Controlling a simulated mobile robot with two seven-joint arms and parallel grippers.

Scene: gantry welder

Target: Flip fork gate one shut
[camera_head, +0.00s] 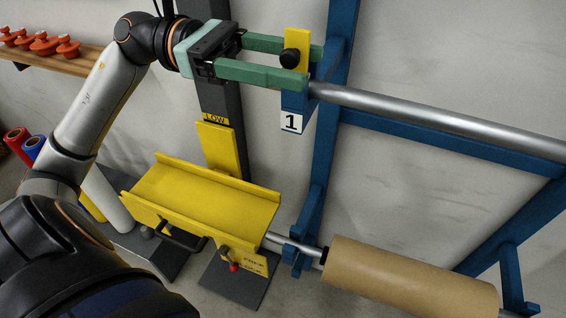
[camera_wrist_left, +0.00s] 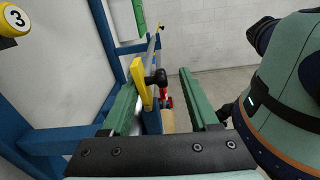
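Fork gate one is a yellow upright plate (camera_head: 297,40) with a black knob (camera_head: 290,58), at the blue fork above the label "1" (camera_head: 291,122). My left gripper (camera_head: 306,66) is open, its green fingers reaching either side of the plate and knob. In the left wrist view the plate (camera_wrist_left: 139,75) and knob (camera_wrist_left: 156,77) lie between the spread fingers (camera_wrist_left: 158,84), nearer the left finger. I cannot tell whether that finger touches the plate. A steel bar (camera_head: 430,113) runs right from the fork. My right gripper is not in view.
A yellow trough (camera_head: 205,200) on a grey post stands below the gripper. A brown roll (camera_head: 410,285) sits on a lower bar at right. A shelf with orange knobbed pieces (camera_head: 45,45) is at upper left. A yellow ball marked "3" (camera_wrist_left: 14,18) shows in the left wrist view.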

